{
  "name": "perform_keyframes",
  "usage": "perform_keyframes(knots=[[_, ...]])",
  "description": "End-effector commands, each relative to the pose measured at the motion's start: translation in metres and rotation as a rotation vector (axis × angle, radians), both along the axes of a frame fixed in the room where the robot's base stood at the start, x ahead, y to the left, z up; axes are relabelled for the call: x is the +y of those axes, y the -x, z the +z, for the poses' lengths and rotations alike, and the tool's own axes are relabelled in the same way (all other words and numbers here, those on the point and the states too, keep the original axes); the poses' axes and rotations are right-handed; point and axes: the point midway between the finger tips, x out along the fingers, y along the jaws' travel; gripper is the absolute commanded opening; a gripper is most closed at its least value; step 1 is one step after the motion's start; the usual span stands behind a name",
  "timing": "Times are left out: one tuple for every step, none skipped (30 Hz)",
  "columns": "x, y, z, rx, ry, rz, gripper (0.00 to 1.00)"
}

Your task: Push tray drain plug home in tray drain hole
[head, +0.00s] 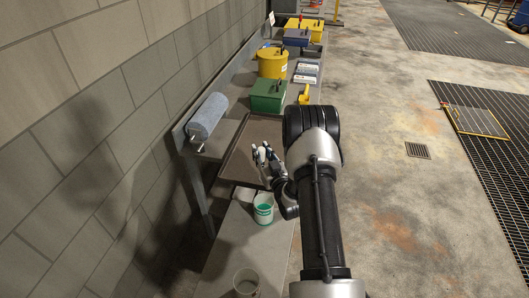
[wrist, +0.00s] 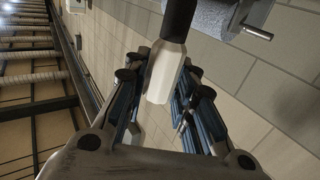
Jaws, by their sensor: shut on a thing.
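My gripper (head: 262,153) is over the near part of the shallow brown tray (head: 238,150) in the head view. It is shut on a pale faceted piece with a thick black end, which looks like the tray drain plug (wrist: 166,72). In the wrist view, the pale part is between my fingers (wrist: 165,85) and the black end points away from the gripper, past the top edge. In the head view the held piece is tiny and partly covered by the fingers. I cannot make out the tray drain hole in either view.
A blue-grey roll (head: 208,117) on a holder stands left of the tray. A green box (head: 268,96) and a yellow canister (head: 272,63) stand beyond it. A white bucket with green contents (head: 263,208) and a clear cup (head: 246,281) are nearer. A block wall (head: 90,90) runs along the left.

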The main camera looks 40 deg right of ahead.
Motion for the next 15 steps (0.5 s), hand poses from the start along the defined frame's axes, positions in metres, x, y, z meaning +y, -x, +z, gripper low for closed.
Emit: perform_keyframes(knots=[[-0.0071, -0.0011, -0.0010, 0.000, 0.000, -0.017, 0.00], [-0.0105, -0.0016, -0.0011, 0.000, 0.000, -0.026, 0.00], [-0.0136, -0.0019, -0.0011, -0.001, 0.000, -0.034, 0.00], [-0.0150, -0.0022, -0.0011, 0.000, 0.000, -0.038, 0.00], [-0.0159, -0.0023, -0.0012, 0.000, 0.000, -0.040, 0.00], [-0.0165, -0.0024, -0.0012, 0.000, 0.000, -0.042, 0.00], [-0.0166, -0.0023, -0.0012, 0.000, 0.000, -0.042, 0.00], [-0.0166, -0.0023, -0.0011, 0.000, 0.000, -0.042, 0.00], [-0.0164, -0.0023, -0.0011, 0.000, 0.000, -0.041, 0.00], [-0.0163, -0.0023, -0.0011, 0.000, 0.000, -0.041, 0.00], [-0.0162, -0.0023, -0.0011, 0.000, 0.000, -0.041, 0.00], [-0.0162, -0.0023, -0.0011, 0.000, 0.000, -0.041, 0.00], [-0.0161, -0.0023, -0.0011, 0.000, 0.000, -0.041, 0.00], [-0.0161, -0.0023, -0.0011, 0.000, 0.001, -0.040, 0.00], [-0.0159, -0.0023, -0.0012, 0.000, 0.001, -0.040, 0.00]])
